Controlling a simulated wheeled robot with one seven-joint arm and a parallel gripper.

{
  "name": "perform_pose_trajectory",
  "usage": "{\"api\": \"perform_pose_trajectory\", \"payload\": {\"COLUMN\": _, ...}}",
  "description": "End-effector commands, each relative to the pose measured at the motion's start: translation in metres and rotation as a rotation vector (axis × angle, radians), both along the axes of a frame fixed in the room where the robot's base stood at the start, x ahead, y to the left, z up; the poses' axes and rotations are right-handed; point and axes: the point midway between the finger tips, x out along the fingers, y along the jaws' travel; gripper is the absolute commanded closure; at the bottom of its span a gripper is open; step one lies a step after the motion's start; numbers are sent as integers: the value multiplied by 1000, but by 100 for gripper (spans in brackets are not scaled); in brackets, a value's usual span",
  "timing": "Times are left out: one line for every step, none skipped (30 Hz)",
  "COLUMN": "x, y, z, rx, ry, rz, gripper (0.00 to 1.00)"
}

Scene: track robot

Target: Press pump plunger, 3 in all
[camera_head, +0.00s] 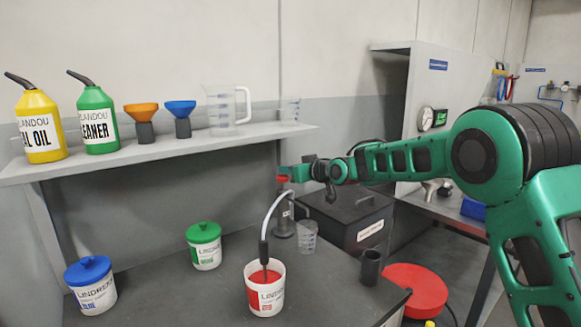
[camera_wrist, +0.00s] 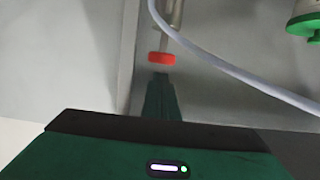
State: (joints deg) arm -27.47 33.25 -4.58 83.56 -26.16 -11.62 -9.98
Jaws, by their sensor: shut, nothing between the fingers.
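The hand pump is a grey cylinder (camera_head: 284,221) standing at the back of the dark bench, with a red plunger knob (camera_head: 282,179) on top. In the wrist view the red knob (camera_wrist: 161,57) sits at the end of a thin rod. My gripper (camera_head: 284,170) is shut and empty, right at the knob in the head view. In the wrist view its closed fingers (camera_wrist: 160,78) end just short of the knob in the picture; I cannot tell whether they touch. A pale hose (camera_head: 271,212) runs from the pump into an open bucket (camera_head: 265,300) with red contents.
A clear cup (camera_head: 306,237) stands beside the pump. A blue-lidded tub (camera_head: 92,288) and a green-lidded tub (camera_head: 204,247) stand to the left. The shelf (camera_head: 170,147) above holds bottles, funnels and jugs. A black bin (camera_head: 345,218) is right of the pump.

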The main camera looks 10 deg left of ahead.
Motion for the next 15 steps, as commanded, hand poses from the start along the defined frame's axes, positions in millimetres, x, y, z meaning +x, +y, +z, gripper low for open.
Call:
{"api": "perform_pose_trajectory", "payload": {"x": 0, "y": 0, "z": -5, "rx": -1, "ry": 2, "rz": 0, "gripper": 100}}
{"api": "perform_pose_trajectory", "payload": {"x": 0, "y": 0, "z": -7, "rx": -1, "ry": 2, "rz": 0, "gripper": 100}}
{"api": "perform_pose_trajectory", "payload": {"x": 0, "y": 0, "z": -8, "rx": 0, "ry": 1, "rz": 0, "gripper": 100}}
{"api": "perform_pose_trajectory", "payload": {"x": 0, "y": 0, "z": -9, "rx": 0, "ry": 1, "rz": 0, "gripper": 100}}
{"api": "perform_pose_trajectory", "payload": {"x": 0, "y": 0, "z": -10, "rx": 0, "ry": 1, "rz": 0, "gripper": 100}}
{"api": "perform_pose_trajectory", "payload": {"x": 0, "y": 0, "z": -11, "rx": 1, "ry": 1, "rz": 0, "gripper": 100}}
{"api": "perform_pose_trajectory", "payload": {"x": 0, "y": 0, "z": -11, "rx": 1, "ry": 1, "rz": 0, "gripper": 100}}
{"api": "perform_pose_trajectory", "payload": {"x": 0, "y": 0, "z": -11, "rx": 0, "ry": 0, "rz": 0, "gripper": 100}}
{"api": "perform_pose_trajectory", "payload": {"x": 0, "y": 0, "z": -11, "rx": 0, "ry": 0, "rz": 0, "gripper": 100}}
{"api": "perform_pose_trajectory", "payload": {"x": 0, "y": 0, "z": -11, "rx": 0, "ry": 0, "rz": 0, "gripper": 100}}
{"api": "perform_pose_trajectory", "payload": {"x": 0, "y": 0, "z": -11, "rx": 0, "ry": 0, "rz": 0, "gripper": 100}}
{"api": "perform_pose_trajectory", "payload": {"x": 0, "y": 0, "z": -11, "rx": 0, "ry": 0, "rz": 0, "gripper": 100}}
{"api": "perform_pose_trajectory", "payload": {"x": 0, "y": 0, "z": -11, "rx": 0, "ry": 0, "rz": 0, "gripper": 100}}
{"api": "perform_pose_trajectory", "payload": {"x": 0, "y": 0, "z": -11, "rx": 0, "ry": 0, "rz": 0, "gripper": 100}}
{"api": "perform_pose_trajectory", "payload": {"x": 0, "y": 0, "z": -11, "rx": 0, "ry": 0, "rz": 0, "gripper": 100}}
